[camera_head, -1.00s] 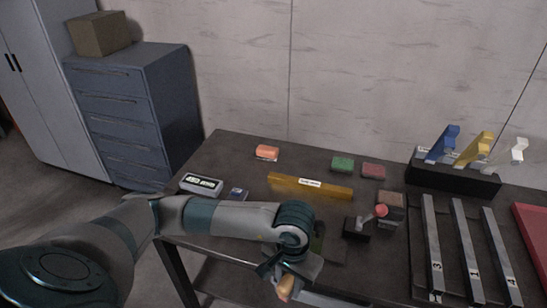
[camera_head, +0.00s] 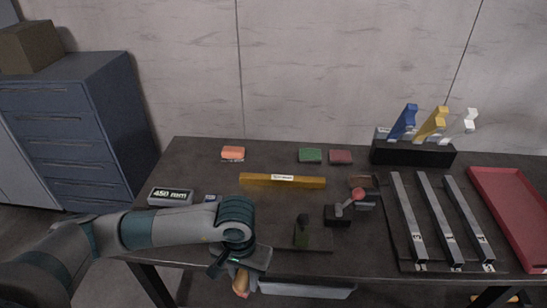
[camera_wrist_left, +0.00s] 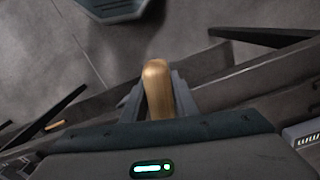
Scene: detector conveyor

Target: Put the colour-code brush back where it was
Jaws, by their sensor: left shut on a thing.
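My left gripper (camera_head: 238,272) is shut on a tan, rounded handle (camera_head: 241,283), held low at the table's front edge. In the left wrist view the handle (camera_wrist_left: 157,88) sits between the two fingers of the gripper (camera_wrist_left: 158,100). The rest of the held thing is hidden, so I cannot tell a brush head. A black holder (camera_head: 413,154) at the back right carries a blue (camera_head: 404,121), a yellow (camera_head: 431,124) and a white piece (camera_head: 461,126), all leaning. My right gripper is out of view.
On the table (camera_head: 205,150) are a yellow bar (camera_head: 283,181), orange (camera_head: 233,153), green (camera_head: 310,155) and dark red blocks (camera_head: 341,157), a red-knobbed lever (camera_head: 358,194), a "450 mm" display (camera_head: 170,197), three numbered grey bars (camera_head: 435,215) and a red tray (camera_head: 512,212). A small dark green item (camera_head: 302,230) is near the front.

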